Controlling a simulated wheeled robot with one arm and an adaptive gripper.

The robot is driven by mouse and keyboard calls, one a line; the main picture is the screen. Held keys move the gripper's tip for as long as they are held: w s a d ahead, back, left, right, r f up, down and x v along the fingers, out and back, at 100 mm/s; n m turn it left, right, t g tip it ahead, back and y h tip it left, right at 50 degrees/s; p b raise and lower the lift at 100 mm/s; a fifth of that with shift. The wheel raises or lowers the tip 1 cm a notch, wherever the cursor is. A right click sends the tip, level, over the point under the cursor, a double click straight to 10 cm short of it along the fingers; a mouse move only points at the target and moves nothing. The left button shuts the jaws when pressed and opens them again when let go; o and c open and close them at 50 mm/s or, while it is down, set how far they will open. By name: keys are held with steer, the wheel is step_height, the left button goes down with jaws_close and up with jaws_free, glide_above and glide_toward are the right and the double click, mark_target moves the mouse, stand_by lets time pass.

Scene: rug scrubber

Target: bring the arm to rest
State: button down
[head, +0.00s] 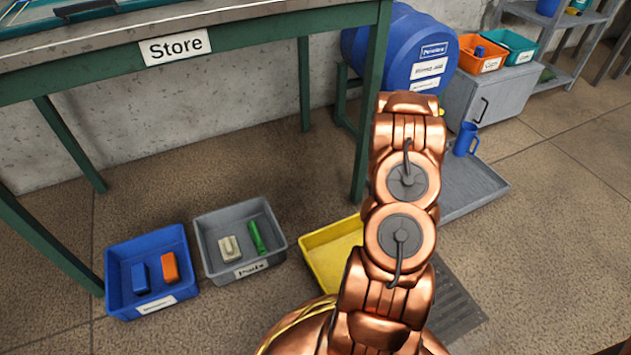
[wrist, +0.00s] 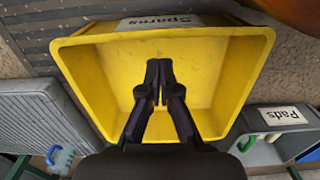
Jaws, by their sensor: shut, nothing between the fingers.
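My gripper (wrist: 160,84) shows in the wrist view with its dark fingers together and nothing between them. It is over the yellow Spares bin (wrist: 235,85), whose visible inside is bare. In the head view my copper arm stands in front of the right part of the yellow bin (head: 320,256), and my gripper is hidden there. I cannot tell how high the fingertips are above the bin floor.
A grey Pads bin (head: 207,243) holds a pale block and a green item. A blue bin (head: 118,262) holds a blue and an orange block. The Store table (head: 250,22) stands behind. A blue jug (head: 465,139) stands on a grey tray (head: 470,188). Floor is clear at right.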

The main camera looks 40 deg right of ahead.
steer(key=w+a+r+p, duration=0.3)
steer(key=r+p, duration=0.4)
steer(key=r, duration=0.8)
steer(key=w+a+r+n+g+h+p, duration=0.1)
steer(key=w+a+r+p, duration=0.15)
steer(key=r+p, duration=0.85)
steer(key=w+a+r+p, duration=0.2)
steer(key=a+r, duration=0.2)
steer(key=r, duration=1.5)
steer(key=s+a+r+p, duration=0.4)
steer(key=a+r+p, duration=0.2)
steer(key=r, duration=0.6)
steer(key=s+a+r+n+p, duration=0.1)
steer(key=s+a+r+p, duration=0.3)
steer(key=r, duration=0.9)
steer(key=s+a+r+n+y+p, duration=0.1)
steer(key=s+a+r+p, duration=0.4)
steer(key=a+r+p, duration=0.4)
step_height(320, 180, up, 4)
steer(key=shift+r+g+p, duration=0.2)
steer(key=shift+g+p, duration=0.2)
steer(key=shift+p, duration=0.4)
steer(key=shift+d, duration=0.15)
